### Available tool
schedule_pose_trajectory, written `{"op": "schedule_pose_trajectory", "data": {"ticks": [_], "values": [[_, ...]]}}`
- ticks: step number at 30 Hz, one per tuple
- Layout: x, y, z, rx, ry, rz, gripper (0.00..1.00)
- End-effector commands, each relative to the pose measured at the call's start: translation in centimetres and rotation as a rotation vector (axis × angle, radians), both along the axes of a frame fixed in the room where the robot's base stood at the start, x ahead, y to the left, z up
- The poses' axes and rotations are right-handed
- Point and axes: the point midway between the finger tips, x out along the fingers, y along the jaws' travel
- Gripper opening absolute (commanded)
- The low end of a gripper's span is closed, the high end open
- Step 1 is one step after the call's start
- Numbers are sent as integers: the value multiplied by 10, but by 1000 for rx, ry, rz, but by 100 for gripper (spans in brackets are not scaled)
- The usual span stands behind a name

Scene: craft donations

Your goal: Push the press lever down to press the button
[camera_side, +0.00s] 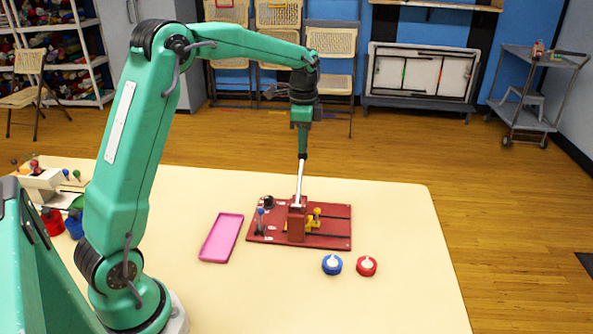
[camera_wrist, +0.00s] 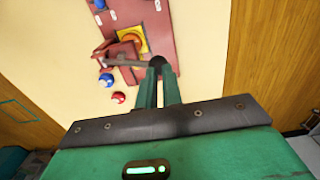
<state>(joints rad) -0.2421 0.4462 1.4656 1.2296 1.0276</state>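The press lever (camera_side: 299,182) is a pale grey rod with a black knob, standing nearly upright from the red press block (camera_side: 297,222). In the wrist view the lever (camera_wrist: 128,63) runs left from the knob to the red press. My gripper (camera_side: 303,153) points straight down at the lever's top. In the wrist view my gripper's (camera_wrist: 158,68) green fingers have a narrow gap and meet the black knob between their tips. An orange button on a yellow base (camera_wrist: 132,40) sits beside the press; in the side view the block partly hides its yellow part (camera_side: 316,220).
The red board (camera_side: 338,241) also carries a small blue-knobbed switch (camera_side: 261,220). A pink tray (camera_side: 220,238) lies left of it. The cream table's (camera_side: 400,215) right side is clear.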

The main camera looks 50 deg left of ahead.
Motion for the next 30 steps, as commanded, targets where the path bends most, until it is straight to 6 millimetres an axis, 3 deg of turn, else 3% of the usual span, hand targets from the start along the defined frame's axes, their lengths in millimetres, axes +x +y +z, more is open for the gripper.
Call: {"op": "schedule_pose_trajectory", "data": {"ticks": [30], "values": [[4,4,-9,-1,1,0,7]]}}
